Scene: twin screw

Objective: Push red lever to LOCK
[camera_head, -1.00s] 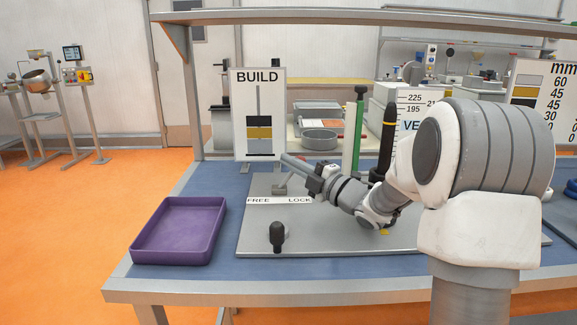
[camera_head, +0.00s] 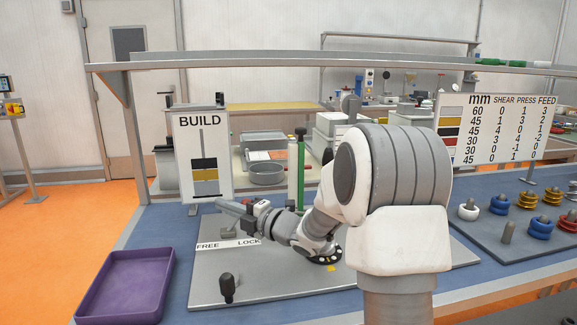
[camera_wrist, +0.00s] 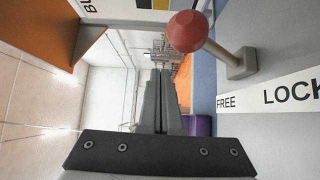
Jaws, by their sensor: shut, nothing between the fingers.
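The red ball knob of the lever (camera_wrist: 188,32) shows at the top of the wrist view. Its pale stem slopes down right to a grey base (camera_wrist: 241,64), so the lever leans to the FREE side. The white FREE/LOCK strip (camera_wrist: 270,96) lies below that base; it also shows in the head view (camera_head: 228,245). My gripper (camera_wrist: 161,72) is shut and empty, with its fingers to the left of the stem and below the knob in the wrist view.
The BUILD panel (camera_head: 202,134) stands just behind my gripper. A green post (camera_head: 300,165) stands to its right. A black-knobbed handle (camera_head: 227,285) is in front of the strip, and a purple tray (camera_head: 124,287) is at front left. Bare plate lies between strip and handle.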

